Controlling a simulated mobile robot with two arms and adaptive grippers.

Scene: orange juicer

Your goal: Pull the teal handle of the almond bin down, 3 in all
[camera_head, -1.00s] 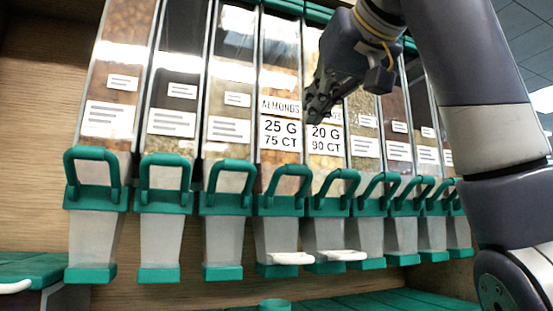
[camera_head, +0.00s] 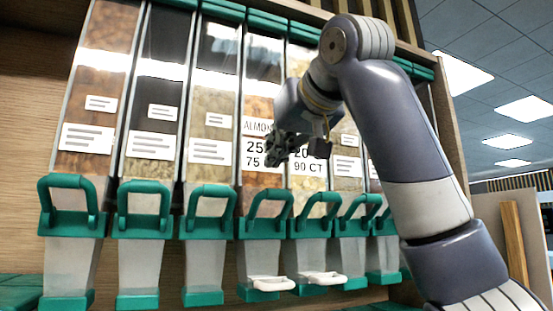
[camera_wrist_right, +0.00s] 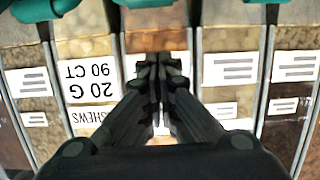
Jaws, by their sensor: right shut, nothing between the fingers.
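The almond bin (camera_head: 262,100) carries a partly covered label reading ALMONDS, 25. Its teal handle (camera_head: 262,229) is below the label, with its loop standing up. My right gripper (camera_head: 272,158) is shut and empty, in front of the almond bin's label and above the handle. In the right wrist view, its fingertips (camera_wrist_right: 160,62) are together and hide most of the label of the bin behind them. Part of a teal handle shows at the top edge there. My left gripper is not in view.
The cashew bin's label (camera_head: 308,160) is just right of my gripper, with its own teal handle (camera_head: 312,228) below. More bins with similar teal handles stand in a row on both sides. White pieces (camera_head: 270,283) stick out under the almond and cashew bins.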

